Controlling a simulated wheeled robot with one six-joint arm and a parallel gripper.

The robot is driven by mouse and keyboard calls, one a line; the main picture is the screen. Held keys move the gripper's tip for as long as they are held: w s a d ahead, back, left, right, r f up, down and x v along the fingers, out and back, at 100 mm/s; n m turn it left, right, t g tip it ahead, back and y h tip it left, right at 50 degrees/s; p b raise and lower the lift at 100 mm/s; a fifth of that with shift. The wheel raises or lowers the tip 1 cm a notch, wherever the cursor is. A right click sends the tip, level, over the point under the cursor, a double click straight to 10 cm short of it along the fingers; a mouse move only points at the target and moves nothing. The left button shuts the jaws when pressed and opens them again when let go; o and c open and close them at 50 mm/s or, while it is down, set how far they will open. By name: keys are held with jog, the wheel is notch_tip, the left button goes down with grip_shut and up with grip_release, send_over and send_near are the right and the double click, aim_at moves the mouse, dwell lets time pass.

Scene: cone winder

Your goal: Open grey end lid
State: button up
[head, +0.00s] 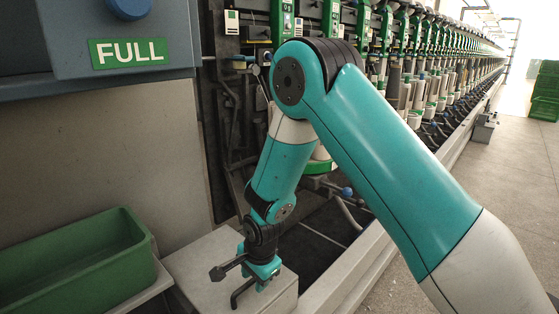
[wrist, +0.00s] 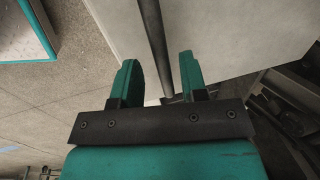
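The grey end lid (head: 205,263) is the pale top of a low box at the lower middle of the head view. It looks closed and flat. In the wrist view the lid (wrist: 235,35) fills the upper part. A dark bar (wrist: 153,30), which looks like its handle, runs across it. My gripper (head: 257,277) is low over the lid, pointing down. In the wrist view my gripper (wrist: 158,62) has its two teal fingers apart, one on each side of the bar, with gaps visible. The wrist partly hides the bar's attachment in the head view.
A green bin (head: 75,265) stands at the left, below a panel with a FULL label (head: 128,53). The winder's row of spindles (head: 430,85) runs back to the right. Open floor (head: 510,160) lies at the right, with green crates (head: 546,95) farther back.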

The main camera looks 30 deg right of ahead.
jog(key=s+a+r+n+p, duration=0.1)
jog(key=s+r+n+p, duration=0.2)
jog(key=r, duration=1)
jog(key=s+a+r+n+y+p, duration=0.1)
jog(key=s+r+n+p, duration=0.3)
jog(key=r+p, duration=0.5)
jog(key=s+a+r+n+y+p, duration=0.1)
jog(key=s+r+n+p, duration=0.2)
jog(key=r, duration=1.4)
jog(key=s+p, duration=0.2)
jog(key=p, duration=0.1)
jog(key=shift+s+a+r+n+g, duration=0.15)
jog(key=shift+s+a+n+g, duration=0.15)
jog(key=shift+s+g, duration=0.1)
jog(key=s+a+r+n+g+y, duration=0.15)
jog(key=s+r+n, duration=0.35)
jog(key=s+n, duration=0.55)
notch_tip(320, 180, up, 13)
jog(key=s+p, duration=0.1)
jog(key=p, duration=1.1)
jog(key=shift+f, duration=0.15)
jog(key=shift+a+n, duration=0.1)
jog(key=shift+n, duration=0.15)
